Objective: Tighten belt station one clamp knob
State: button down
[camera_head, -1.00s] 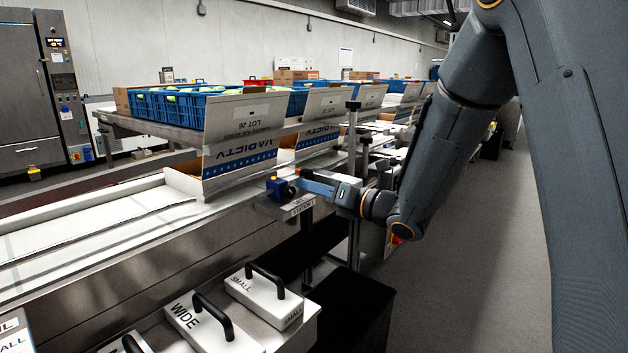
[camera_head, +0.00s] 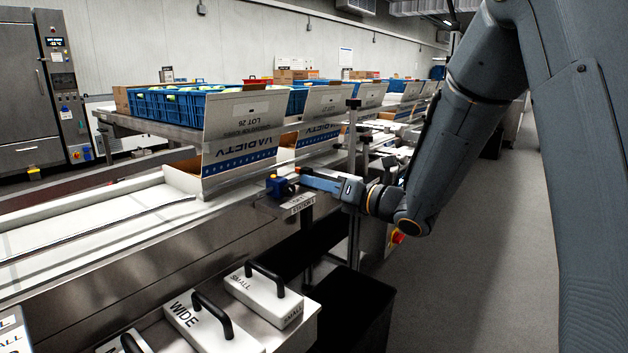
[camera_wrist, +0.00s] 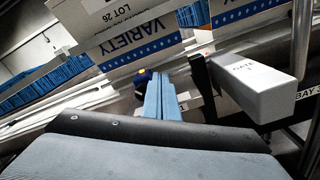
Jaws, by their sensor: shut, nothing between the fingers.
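The belt station clamp shows in the head view as a small blue block (camera_head: 274,187) with a dark knob (camera_head: 289,188) on its right side, at the belt's edge above a station label. My gripper (camera_head: 304,178) comes from the right, with its slim blue fingers pointing at the knob. The fingers are shut and empty. Their tips are right by the knob; I cannot tell whether they touch it. In the wrist view, the fingers (camera_wrist: 158,80) partly hide the dark blue clamp (camera_wrist: 143,76), which shows just left of their tips.
VARIETY cartons (camera_head: 240,138) stand along the belt (camera_head: 120,217) behind the clamp. White blocks with black handles (camera_head: 264,298) lie on a lower shelf. A dark post (camera_head: 353,150) and a red button (camera_head: 398,237) are close to my wrist. Grey floor is open at right.

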jog(key=v, duration=0.5)
dwell(0.3)
